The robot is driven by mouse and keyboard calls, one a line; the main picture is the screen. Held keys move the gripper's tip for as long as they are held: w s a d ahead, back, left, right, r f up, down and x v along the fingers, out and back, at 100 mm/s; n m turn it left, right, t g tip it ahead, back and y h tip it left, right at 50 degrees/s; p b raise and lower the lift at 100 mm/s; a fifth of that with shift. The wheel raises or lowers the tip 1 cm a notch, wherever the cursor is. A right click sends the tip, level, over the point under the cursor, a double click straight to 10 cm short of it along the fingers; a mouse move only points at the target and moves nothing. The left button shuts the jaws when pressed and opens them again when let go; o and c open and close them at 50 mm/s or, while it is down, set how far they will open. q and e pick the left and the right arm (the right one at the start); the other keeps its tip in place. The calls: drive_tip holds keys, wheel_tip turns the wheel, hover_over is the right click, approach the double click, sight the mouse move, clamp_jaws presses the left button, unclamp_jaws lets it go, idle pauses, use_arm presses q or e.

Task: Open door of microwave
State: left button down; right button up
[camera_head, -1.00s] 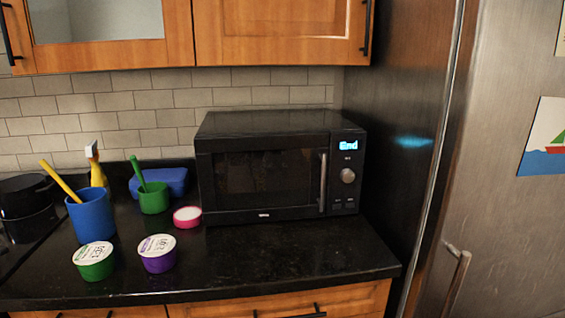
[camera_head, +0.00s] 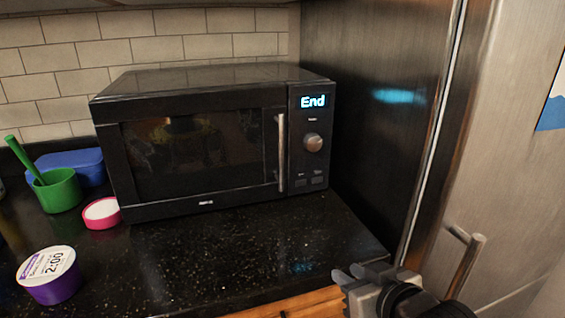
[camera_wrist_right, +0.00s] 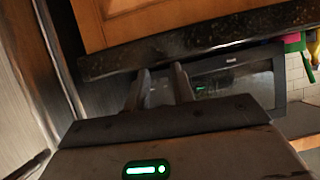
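The black microwave (camera_head: 195,140) stands on the dark counter with its door (camera_head: 190,155) shut. Its vertical silver handle (camera_head: 281,152) is at the door's right side, beside the control panel with a lit "End" display (camera_head: 313,101) and a round knob. My right gripper (camera_head: 349,272) is low at the counter's front right corner, apart from the microwave and below right of the handle. In the right wrist view its two fingers (camera_wrist_right: 160,85) are apart with nothing between them, and part of the microwave (camera_wrist_right: 240,80) shows beyond. My left gripper is not in view.
A steel fridge (camera_head: 500,150) with a bar handle (camera_head: 466,265) stands close on the right. A green cup (camera_head: 58,190), a pink-rimmed tub (camera_head: 101,213), a purple tub (camera_head: 50,275) and a blue container (camera_head: 80,165) are at left. The counter (camera_head: 230,250) before the microwave is clear.

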sight(282, 142)
drive_tip(key=w+a+r+n+t+y, duration=0.15)
drive_tip(key=w+r, duration=0.25)
drive_tip(key=r, duration=0.4)
drive_tip(key=w+a+r+n+t+y, duration=0.1)
drive_tip(key=w+a+r+t+y, duration=0.2)
drive_tip(key=r, duration=0.5)
drive_tip(key=shift+m+g+h, duration=0.25)
drive_tip(key=p+x, duration=0.1)
drive_tip(key=x, duration=1.4)
drive_tip(key=shift+w+a, duration=0.15)
drive_tip(key=shift+w, duration=0.2)
clamp_jaws()
